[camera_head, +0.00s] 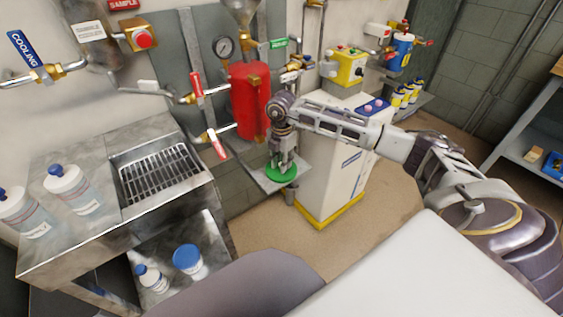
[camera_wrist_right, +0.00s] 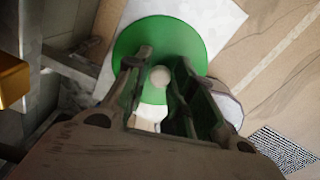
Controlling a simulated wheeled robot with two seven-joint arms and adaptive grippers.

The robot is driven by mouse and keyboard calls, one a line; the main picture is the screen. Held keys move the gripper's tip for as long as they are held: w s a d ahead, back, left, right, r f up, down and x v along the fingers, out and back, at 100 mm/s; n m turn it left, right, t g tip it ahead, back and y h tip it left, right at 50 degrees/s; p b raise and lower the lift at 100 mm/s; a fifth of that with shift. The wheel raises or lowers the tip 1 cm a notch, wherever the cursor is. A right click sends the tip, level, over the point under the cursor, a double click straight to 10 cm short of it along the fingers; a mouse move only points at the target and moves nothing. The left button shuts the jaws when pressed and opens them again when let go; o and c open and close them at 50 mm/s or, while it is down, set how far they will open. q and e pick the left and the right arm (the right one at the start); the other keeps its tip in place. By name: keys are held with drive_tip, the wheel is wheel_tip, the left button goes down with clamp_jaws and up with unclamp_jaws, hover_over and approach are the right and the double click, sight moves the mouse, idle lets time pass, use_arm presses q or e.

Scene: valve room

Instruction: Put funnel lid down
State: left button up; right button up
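The green funnel lid (camera_head: 282,174) is a round disc at the front of a small metal shelf (camera_head: 262,180) below the red tank. In the right wrist view the lid (camera_wrist_right: 190,39) has a pale round knob (camera_wrist_right: 160,77) at its middle. My right gripper (camera_head: 283,158) points down just above the lid. In the wrist view its fingers (camera_wrist_right: 164,60) stand apart on both sides of the knob, with gaps visible. The lid looks flat on the shelf; exact contact is hard to tell. The metal funnel (camera_head: 240,8) is partly cut off at the top. My left gripper is not in view.
The red tank (camera_head: 249,100) with valves and a gauge (camera_head: 223,48) stands close behind the gripper. A white cabinet (camera_head: 325,170) with a yellow box (camera_head: 347,65) is to the right. A metal sink bench (camera_head: 75,235) with bottles is at left.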

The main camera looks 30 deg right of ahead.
drive_tip(key=shift+o, duration=0.9)
drive_tip(key=shift+r, duration=0.7)
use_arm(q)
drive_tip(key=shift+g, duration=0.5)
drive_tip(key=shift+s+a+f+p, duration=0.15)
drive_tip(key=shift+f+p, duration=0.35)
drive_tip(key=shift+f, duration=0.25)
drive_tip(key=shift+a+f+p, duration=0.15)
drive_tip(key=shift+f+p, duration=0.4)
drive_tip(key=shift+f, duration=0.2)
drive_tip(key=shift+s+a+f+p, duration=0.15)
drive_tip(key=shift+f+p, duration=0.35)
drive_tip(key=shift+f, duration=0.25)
use_arm(e)
wheel_tip(320, 180, up, 11)
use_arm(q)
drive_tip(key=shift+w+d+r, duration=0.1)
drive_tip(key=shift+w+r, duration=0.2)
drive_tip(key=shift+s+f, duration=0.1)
use_arm(e)
drive_tip(key=shift+f, duration=0.1)
